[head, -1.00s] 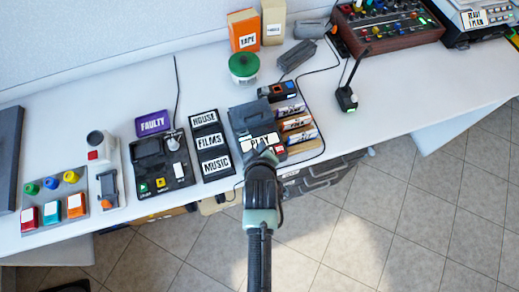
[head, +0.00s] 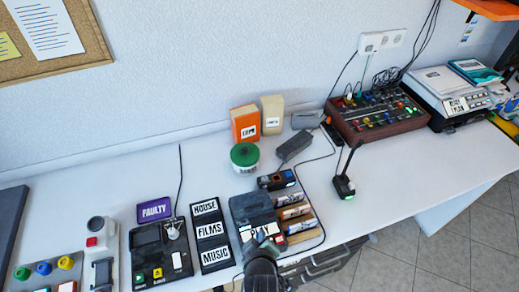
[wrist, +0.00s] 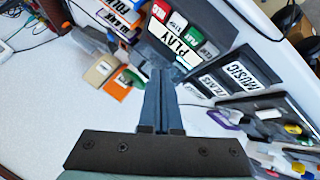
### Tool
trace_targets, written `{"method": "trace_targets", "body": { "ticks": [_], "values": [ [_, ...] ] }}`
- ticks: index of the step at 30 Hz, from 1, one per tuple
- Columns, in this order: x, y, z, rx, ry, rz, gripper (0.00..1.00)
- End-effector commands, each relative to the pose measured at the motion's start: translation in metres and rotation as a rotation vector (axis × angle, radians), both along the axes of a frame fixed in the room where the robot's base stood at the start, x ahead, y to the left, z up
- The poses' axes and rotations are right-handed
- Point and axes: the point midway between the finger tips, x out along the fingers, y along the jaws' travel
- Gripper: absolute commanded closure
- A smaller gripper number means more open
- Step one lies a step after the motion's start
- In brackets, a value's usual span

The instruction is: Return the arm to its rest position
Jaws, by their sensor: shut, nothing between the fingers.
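My gripper (wrist: 159,100) shows in the wrist view with its two dark fingers together and nothing between them. In the head view my arm comes up from the bottom edge, and its end (head: 262,240) is in front of the dark player with the PLAY label (head: 257,212). The player also shows in the wrist view (wrist: 178,38), beyond the fingertips. I cannot tell whether the fingertips touch it.
Left of the player stand a rack labelled HOUSE, FILMS, MUSIC (head: 210,232), a black button unit (head: 160,255) and a purple FAULTY tray (head: 154,210). Right are labelled slots (head: 296,212) and a small black antenna device (head: 344,186).

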Motion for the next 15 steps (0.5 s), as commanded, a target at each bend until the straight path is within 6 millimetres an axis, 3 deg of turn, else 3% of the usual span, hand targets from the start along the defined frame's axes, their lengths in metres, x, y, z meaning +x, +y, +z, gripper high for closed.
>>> {"method": "trace_targets", "body": {
  "ticks": [5, 8, 11, 15],
  "values": [
    [0.002, 0.000, 0.003, 0.002, -0.007, -0.002, 1.00],
    [0.017, 0.000, 0.024, 0.017, -0.055, -0.016, 1.00],
    [0.045, -0.001, 0.071, 0.051, -0.157, -0.044, 1.00],
    [0.086, -0.001, 0.169, 0.135, -0.357, -0.093, 1.00]
  ]
}}
